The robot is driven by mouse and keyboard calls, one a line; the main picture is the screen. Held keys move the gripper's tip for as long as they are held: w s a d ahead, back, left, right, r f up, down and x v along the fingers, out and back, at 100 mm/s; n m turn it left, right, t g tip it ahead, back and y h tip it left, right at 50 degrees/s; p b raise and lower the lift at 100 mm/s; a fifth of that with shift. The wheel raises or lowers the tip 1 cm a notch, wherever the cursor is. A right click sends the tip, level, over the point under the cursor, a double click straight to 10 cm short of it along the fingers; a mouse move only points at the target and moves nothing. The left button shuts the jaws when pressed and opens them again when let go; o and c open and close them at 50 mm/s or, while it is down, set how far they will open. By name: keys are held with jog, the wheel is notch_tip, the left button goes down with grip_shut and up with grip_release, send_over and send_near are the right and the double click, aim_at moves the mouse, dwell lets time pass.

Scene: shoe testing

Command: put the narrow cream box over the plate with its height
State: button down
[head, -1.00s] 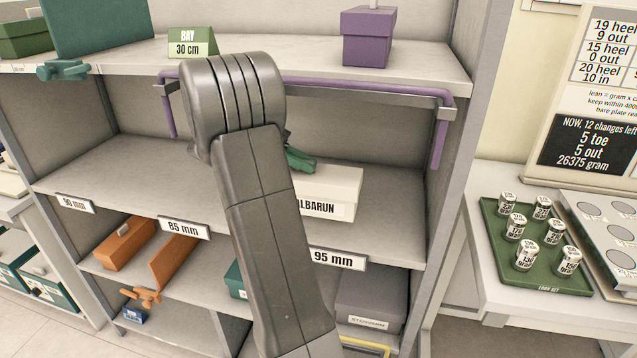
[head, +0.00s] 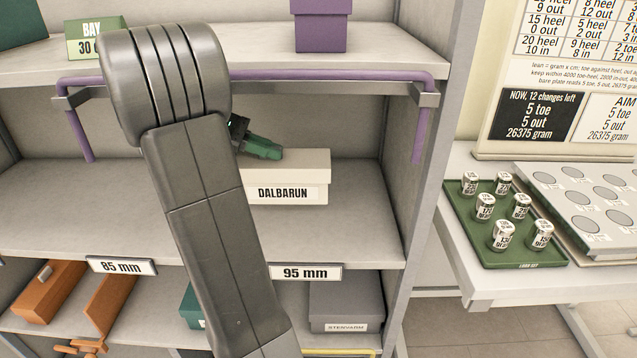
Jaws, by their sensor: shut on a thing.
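The narrow cream box (head: 311,166), marked DALBARUN, is inside the middle shelf bay, above and behind the 95 mm plate (head: 306,272) in the head view. My gripper (head: 262,147) has green fingers at the box's upper left and is shut on the cream box. My dark arm hides the box's left end and much of the gripper. I cannot tell whether the box touches the shelf. The 85 mm plate (head: 122,266) is on the shelf edge further left.
A purple rail (head: 330,76) spans the bay above, with a post (head: 421,135) at the right. A grey box (head: 345,304) and orange boxes (head: 48,291) stand on the shelf below. A green tray (head: 520,265) of weights is on the right bench. Bare shelf (head: 361,221) lies right of the cream box.

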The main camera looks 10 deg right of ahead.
aim_at(317, 158)
jog(key=d, duration=0.3)
jog(key=s+d, duration=0.1)
jog(key=d, duration=0.3)
jog(key=s+d, duration=0.1)
jog(key=d, duration=0.2)
jog(key=shift+s+d, duration=0.1)
jog(key=shift+d, duration=0.05)
jog(key=shift+f, duration=1.1)
jog(key=shift+d+f+b, duration=0.15)
jog(key=shift+f+b, duration=0.4)
jog(key=shift+f, duration=1.8)
jog(key=c, duration=1.5)
grip_release()
jog(key=shift+f, duration=0.15)
jog(key=shift+c, duration=0.2)
jog(key=shift+o, duration=0.3)
